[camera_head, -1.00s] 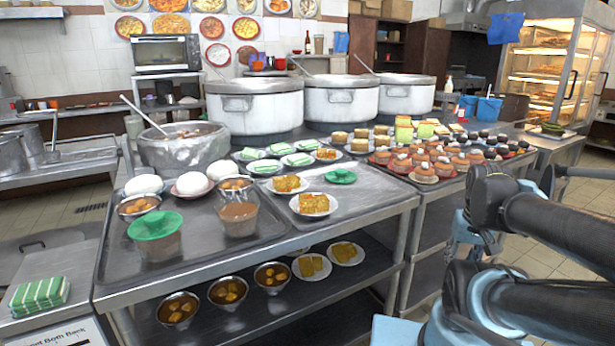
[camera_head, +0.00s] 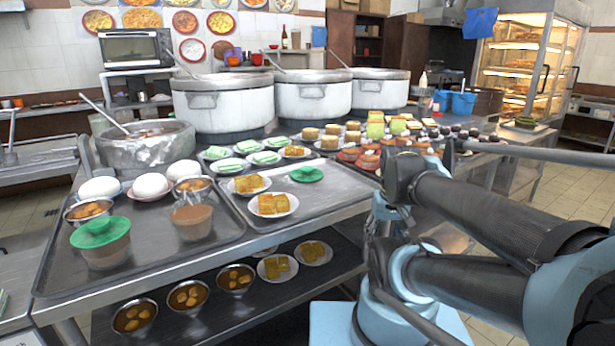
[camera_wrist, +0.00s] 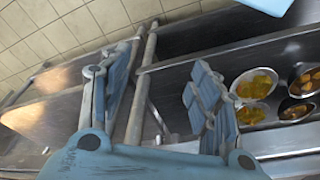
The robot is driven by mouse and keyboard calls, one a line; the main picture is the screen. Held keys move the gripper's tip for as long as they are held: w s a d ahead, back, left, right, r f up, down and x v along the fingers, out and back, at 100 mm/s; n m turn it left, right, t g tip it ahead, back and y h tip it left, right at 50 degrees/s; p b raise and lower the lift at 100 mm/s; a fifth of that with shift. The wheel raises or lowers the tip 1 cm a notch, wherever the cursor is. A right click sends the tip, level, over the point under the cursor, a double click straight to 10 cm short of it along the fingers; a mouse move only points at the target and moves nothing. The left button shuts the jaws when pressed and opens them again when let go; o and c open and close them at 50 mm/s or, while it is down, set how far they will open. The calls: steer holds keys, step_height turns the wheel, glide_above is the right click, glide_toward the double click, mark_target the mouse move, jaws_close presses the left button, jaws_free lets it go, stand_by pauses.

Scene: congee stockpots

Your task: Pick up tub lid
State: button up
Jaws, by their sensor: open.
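A loose green tub lid (camera_head: 307,174) lies flat on the right part of the metal tray, with nothing on it. A second green lid (camera_head: 100,232) sits on a clear tub (camera_head: 107,254) at the tray's front left. A clear tub of brown liquid (camera_head: 192,219) stands uncovered between them. My gripper (camera_wrist: 160,78) is open and empty in the wrist view, above the edge of the steel table and its lower shelf. No lid shows in the wrist view. In the head view my arm fills the right side, and I cannot make out the fingers.
Plates of yellow cake (camera_head: 273,204) and green-wrapped food lie around the loose lid. White bowls (camera_head: 150,185) stand at left. Large stockpots (camera_head: 311,98) line the back. Metal bowls (camera_head: 188,295) sit on the lower shelf.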

steer(key=w+a+r+n+g, duration=0.1)
steer(key=w+a+r, duration=0.6)
steer(key=w+r, duration=0.45)
steer(key=w+a+r+n+g, duration=0.1)
steer(key=w+a+r, duration=0.5)
steer(key=w+r, duration=0.6)
glide_above(307, 168)
steer(key=w, duration=0.1)
step_height(307, 168, down, 9)
steer(key=shift+f, duration=0.1)
steer(key=shift+s+f, duration=0.2)
steer(key=shift+f, duration=0.55)
steer(key=shift+s+f, duration=0.15)
steer(key=shift+f, duration=0.55)
steer(key=shift+s+f, duration=0.2)
steer(key=shift+f, duration=1.2)
steer(key=c, duration=0.9)
